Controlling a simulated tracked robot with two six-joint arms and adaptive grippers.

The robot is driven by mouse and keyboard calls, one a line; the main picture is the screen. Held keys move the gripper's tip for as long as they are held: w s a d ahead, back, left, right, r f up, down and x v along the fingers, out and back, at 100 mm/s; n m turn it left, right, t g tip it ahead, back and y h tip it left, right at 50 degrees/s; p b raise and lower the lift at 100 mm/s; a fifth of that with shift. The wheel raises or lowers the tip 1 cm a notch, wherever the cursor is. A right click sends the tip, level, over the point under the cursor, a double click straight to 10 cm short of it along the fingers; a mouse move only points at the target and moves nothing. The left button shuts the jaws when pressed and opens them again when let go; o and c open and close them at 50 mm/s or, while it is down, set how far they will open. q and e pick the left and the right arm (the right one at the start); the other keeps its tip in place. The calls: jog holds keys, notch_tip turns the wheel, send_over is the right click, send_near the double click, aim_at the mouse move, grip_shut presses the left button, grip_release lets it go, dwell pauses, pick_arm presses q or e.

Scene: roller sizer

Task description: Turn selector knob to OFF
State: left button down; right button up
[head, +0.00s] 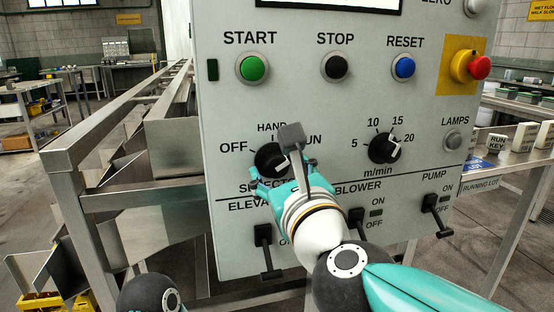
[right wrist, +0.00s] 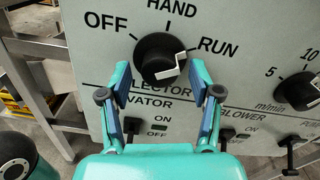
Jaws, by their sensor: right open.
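The black selector knob (head: 270,158) is on the grey panel, among the labels OFF, HAND and RUN. In the right wrist view the knob (right wrist: 160,58) shows a white mark on its right side, towards RUN. My right gripper (head: 275,162) is open in front of the knob and partly covers it in the head view. In the right wrist view its fingers (right wrist: 160,74) are spread, one to each side of the knob's lower part. I cannot tell whether they touch it. My left gripper is not in view.
The speed knob (head: 384,148) is to the right. Green START (head: 253,68), black STOP (head: 335,67) and blue RESET (head: 403,67) buttons are above. A red emergency button (head: 478,68) is at upper right. Toggle levers (head: 264,236) stick out below the knob.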

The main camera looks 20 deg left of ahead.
jog(key=shift+w+a, duration=0.2)
jog(key=shift+w, duration=0.1)
jog(key=c, duration=1.1)
jog(key=shift+c, duration=0.2)
